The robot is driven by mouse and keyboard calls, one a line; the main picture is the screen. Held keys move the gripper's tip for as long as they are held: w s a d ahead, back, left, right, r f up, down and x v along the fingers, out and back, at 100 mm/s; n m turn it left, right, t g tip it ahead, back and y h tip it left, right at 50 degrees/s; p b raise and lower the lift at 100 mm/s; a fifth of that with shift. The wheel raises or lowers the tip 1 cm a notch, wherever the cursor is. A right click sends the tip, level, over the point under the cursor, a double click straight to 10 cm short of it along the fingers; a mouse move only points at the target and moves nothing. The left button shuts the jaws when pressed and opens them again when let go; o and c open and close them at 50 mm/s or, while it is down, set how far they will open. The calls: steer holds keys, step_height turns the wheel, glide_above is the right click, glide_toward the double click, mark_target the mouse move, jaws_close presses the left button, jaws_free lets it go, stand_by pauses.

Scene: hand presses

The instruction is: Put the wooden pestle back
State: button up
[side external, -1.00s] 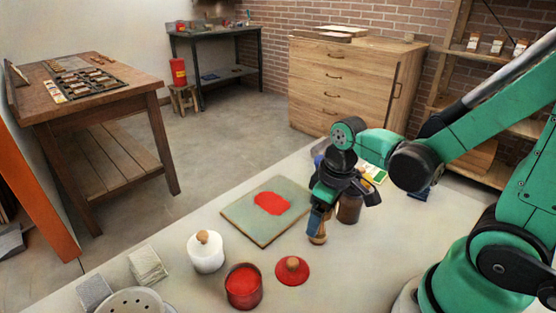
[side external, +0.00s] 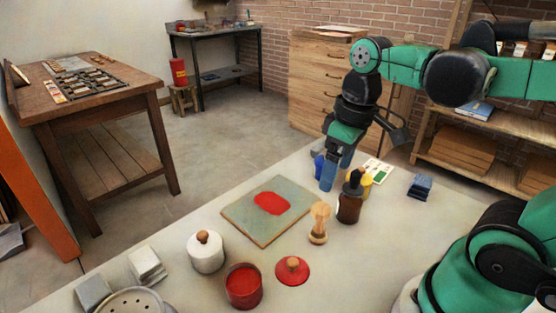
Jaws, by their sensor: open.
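The wooden pestle (side external: 319,224) is pale wood with a narrow waist. It stands upright on the pale tabletop, beside the right edge of a grey-green slab (side external: 243,220) that carries a red ink patch (side external: 271,203). My gripper (side external: 336,177) points down with its blue fingers apart and nothing between them. It is above and behind the pestle, clear of it, close to a brown bottle with a black top (side external: 349,207).
A red ink pot (side external: 243,286), a red lid (side external: 292,270) and a white knobbed jar (side external: 206,253) are in front.

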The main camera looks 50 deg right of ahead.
steer(key=w+t, duration=0.1)
steer(key=t, duration=0.1)
steer(key=w+a+f+m+t, duration=0.1)
steer(key=w+a+m+t, duration=0.1)
steer(key=t, duration=0.1)
steer(key=shift+w+a+f+t, duration=0.15)
steer(key=shift+a+f+t, duration=0.05)
steer(key=shift+f+t, duration=0.1)
